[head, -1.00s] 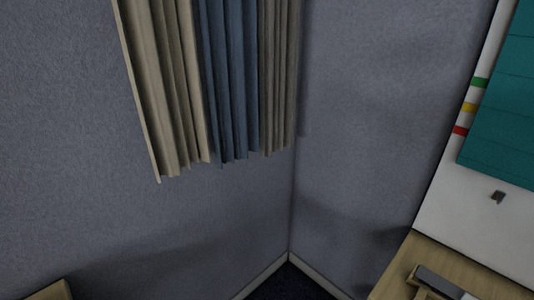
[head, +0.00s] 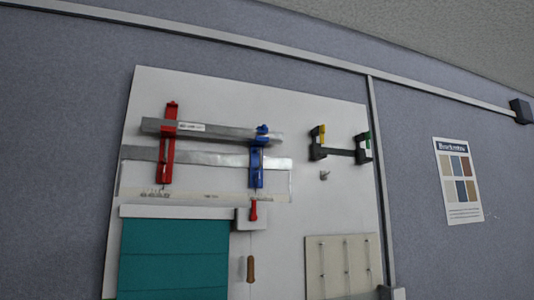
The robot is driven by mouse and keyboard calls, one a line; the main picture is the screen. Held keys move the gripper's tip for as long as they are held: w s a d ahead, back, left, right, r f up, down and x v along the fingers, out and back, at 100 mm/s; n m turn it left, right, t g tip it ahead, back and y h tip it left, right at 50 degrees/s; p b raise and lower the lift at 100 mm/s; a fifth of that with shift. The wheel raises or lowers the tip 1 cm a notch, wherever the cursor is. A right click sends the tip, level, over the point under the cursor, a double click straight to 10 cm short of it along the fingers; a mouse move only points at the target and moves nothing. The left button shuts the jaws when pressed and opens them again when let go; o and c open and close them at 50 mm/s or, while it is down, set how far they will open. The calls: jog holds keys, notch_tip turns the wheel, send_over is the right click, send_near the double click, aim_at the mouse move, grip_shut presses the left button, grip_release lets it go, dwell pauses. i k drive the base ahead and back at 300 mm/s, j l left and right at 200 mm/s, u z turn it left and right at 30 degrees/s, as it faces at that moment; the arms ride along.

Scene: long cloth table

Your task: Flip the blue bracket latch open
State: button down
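The blue bracket (head: 256,168) is mounted upright on a white wall board, right of a similar red bracket (head: 167,150). A small blue latch part (head: 262,131) shows at its top, by the right end of a grey metal bar (head: 215,133) that runs across both brackets. From this distance I cannot tell whether the latch is open or shut. My gripper is not in view.
The white board (head: 310,200) also carries a black holder (head: 338,152) with yellow and green ends, a teal panel (head: 172,258), a red-handled item (head: 253,210), a brown handle (head: 250,268) and a beige panel (head: 343,265). A poster (head: 458,180) hangs at right.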

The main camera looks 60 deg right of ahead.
aim_at(263, 129)
jog(key=z, duration=1)
